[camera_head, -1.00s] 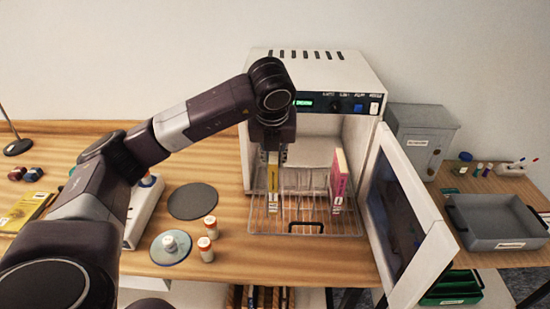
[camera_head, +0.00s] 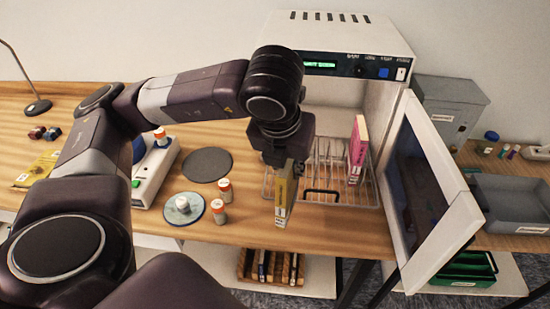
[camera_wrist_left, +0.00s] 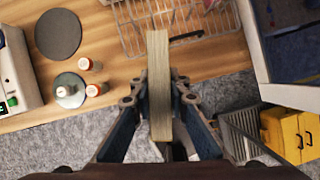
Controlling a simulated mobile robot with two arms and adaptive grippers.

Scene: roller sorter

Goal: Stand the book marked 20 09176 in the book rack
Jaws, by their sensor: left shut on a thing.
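My left gripper (camera_head: 286,163) is shut on a yellow book (camera_head: 285,197) with a pale label low on its spine; the label's number is too small to read. The book hangs upright in front of the open cabinet, over the table's front edge. The left wrist view shows the book (camera_wrist_left: 160,85) edge-on between the two fingers. A wooden rack (camera_head: 247,266) with several slots, holding dark upright books, stands on the lower shelf below the table. A pink book (camera_head: 357,150) stands in the wire rack (camera_head: 325,196) at the cabinet. My right gripper is out of view.
The cabinet door (camera_head: 432,185) stands open to the right. Pill bottles (camera_head: 218,211), a blue-grey disc (camera_head: 184,221), a dark disc (camera_head: 207,165) and a white device (camera_head: 153,180) are to the left. A grey tray (camera_head: 513,200) is at the right.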

